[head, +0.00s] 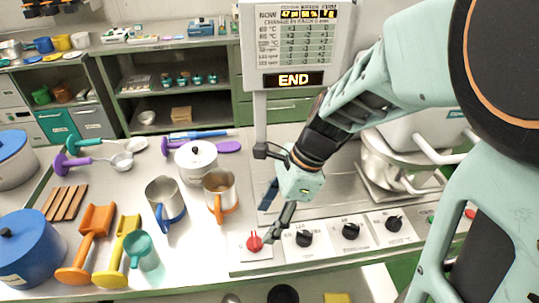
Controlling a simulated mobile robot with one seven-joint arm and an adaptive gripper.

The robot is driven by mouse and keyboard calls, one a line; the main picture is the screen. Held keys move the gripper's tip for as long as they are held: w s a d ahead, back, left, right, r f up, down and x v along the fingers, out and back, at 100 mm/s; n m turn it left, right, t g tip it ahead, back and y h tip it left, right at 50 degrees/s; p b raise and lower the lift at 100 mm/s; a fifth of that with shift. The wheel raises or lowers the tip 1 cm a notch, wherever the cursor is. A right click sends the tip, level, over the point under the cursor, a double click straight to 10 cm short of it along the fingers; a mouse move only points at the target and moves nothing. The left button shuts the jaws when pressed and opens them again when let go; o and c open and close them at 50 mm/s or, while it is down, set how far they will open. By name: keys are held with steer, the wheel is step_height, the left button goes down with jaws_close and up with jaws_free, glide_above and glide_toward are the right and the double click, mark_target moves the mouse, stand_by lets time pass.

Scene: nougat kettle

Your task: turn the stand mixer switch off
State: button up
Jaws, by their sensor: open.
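My gripper (270,216) is open and empty, reaching down above the front of the counter. One finger points down beside a red knob (254,242) on a pale plate; I cannot tell whether it touches. Black knobs stand on white plates to the right: one close to the finger (304,239), one in the middle (351,231) and one farther right (393,224). The stand mixer (410,130) appears to be the pale machine with a metal bowl (390,160) at the right, partly hidden by my arm. I cannot tell which control is its switch.
A sign (293,79) reading END stands on a post (260,120) behind my gripper. Two metal mugs (163,195) (219,188), a lidded pot (196,158), orange and yellow scoops and a teal cup (145,253) stand left. Bare metal counter (200,260) lies left of the red knob.

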mark_target(255, 238)
steer(key=b+x, duration=0.1)
steer(key=x, duration=0.6)
steer(key=shift+w+a+f, duration=0.1)
steer(key=shift+f, duration=0.15)
steer(key=shift+c, duration=0.4)
steer(key=c, duration=1.1)
